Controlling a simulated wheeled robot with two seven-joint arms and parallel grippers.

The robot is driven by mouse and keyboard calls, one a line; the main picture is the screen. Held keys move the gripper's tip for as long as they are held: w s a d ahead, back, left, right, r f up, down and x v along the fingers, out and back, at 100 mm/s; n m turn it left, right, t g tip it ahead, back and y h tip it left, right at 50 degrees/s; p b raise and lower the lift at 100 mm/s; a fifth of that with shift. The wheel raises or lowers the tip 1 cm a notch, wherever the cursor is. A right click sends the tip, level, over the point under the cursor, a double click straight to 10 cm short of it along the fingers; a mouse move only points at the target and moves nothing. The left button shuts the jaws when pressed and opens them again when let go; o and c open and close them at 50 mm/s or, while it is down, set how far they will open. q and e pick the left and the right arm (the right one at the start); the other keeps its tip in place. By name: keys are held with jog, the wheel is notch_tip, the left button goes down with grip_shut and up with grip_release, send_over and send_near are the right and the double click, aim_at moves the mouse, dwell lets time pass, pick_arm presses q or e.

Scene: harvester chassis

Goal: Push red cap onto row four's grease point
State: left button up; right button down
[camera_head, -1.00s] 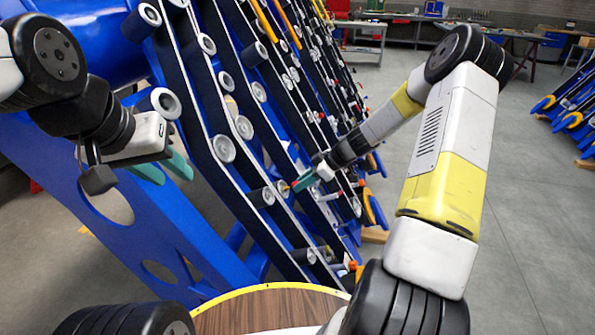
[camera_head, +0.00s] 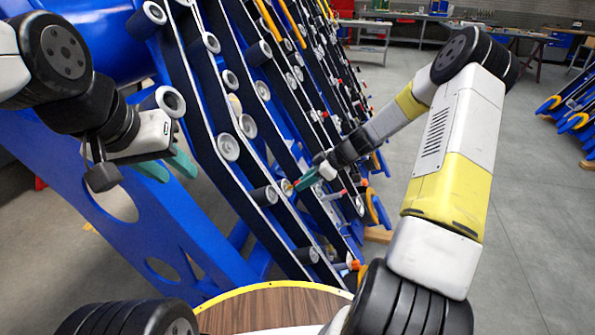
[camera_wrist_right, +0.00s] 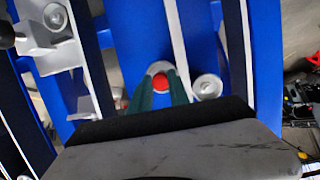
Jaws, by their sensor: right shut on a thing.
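My right gripper (camera_head: 303,181) reaches in among the rows of the chassis (camera_head: 215,160). Its green fingers are shut on a small red cap, which sits between the fingertips in the right wrist view (camera_wrist_right: 160,83). A rounded pale metal piece (camera_wrist_right: 160,67) shows right behind the cap. I cannot tell whether the cap touches it, and the grease point itself is not clear. Which row this is cannot be told. In the head view the cap is small and mostly hidden by the fingers. My left gripper (camera_head: 168,167) is open and empty at the left, in front of the blue frame.
Grey rollers stick out along the black, white-edged rails; one roller (camera_wrist_right: 207,87) is close right of the fingers. A round wooden top (camera_head: 270,308) with a yellow rim is at the bottom. Open grey floor (camera_head: 540,230) lies to the right.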

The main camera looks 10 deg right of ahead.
jog(key=shift+w+a+f, duration=0.2)
jog(key=shift+a+f, duration=0.1)
jog(key=shift+a, duration=0.15)
jog(key=shift+w+a+f, duration=0.2)
jog(key=shift+a+f, duration=0.1)
jog(key=shift+a, duration=0.15)
dwell(0.8)
jog(key=c, duration=1.1)
grip_release()
jog(key=shift+c, duration=0.2)
jog(key=v, duration=0.7)
jog(key=shift+d+r, duration=0.25)
jog(key=shift+r, duration=0.05)
jog(key=shift+s, duration=0.15)
